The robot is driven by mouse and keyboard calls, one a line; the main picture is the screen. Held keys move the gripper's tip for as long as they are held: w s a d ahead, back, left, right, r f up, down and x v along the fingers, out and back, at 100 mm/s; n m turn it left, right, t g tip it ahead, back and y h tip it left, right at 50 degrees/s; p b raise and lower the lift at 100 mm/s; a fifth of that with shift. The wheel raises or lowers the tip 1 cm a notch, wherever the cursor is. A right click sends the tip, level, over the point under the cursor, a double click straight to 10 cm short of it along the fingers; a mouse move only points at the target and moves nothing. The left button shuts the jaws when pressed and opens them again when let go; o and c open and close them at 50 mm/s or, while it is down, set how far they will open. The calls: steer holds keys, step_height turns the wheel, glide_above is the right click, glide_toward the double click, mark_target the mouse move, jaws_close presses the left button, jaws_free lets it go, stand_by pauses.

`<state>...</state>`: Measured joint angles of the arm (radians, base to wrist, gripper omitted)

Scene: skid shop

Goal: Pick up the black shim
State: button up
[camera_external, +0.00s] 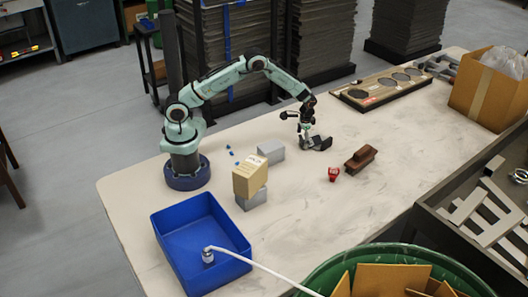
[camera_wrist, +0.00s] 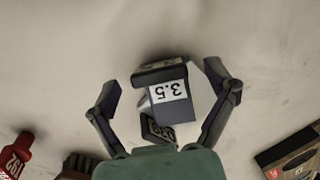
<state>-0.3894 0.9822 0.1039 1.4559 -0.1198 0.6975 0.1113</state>
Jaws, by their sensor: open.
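The black shim (camera_wrist: 172,104) is a dark angled piece with a white label reading 3.5. In the wrist view it lies between the two fingers of my gripper (camera_wrist: 162,80), with visible gaps on both sides. My gripper is open and empty. In the external view my gripper (camera_external: 306,139) points down close to the tabletop, and the black shim (camera_external: 323,143) shows just right of it. Part of the shim is hidden there by the fingers. Its exact height relative to the fingertips cannot be told.
A brown block (camera_external: 361,159) and a red object (camera_external: 334,174) lie to the front right. A grey block (camera_external: 271,152) stands left of my gripper, near a tan box (camera_external: 250,178). A blue bin (camera_external: 160,226) is front left. A board with round discs (camera_external: 376,97) lies behind.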

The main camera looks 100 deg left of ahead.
steer(key=shift+f, duration=0.35)
steer(key=shift+c, duration=0.3)
steer(key=c, duration=1.2)
steer(key=shift+r, duration=0.15)
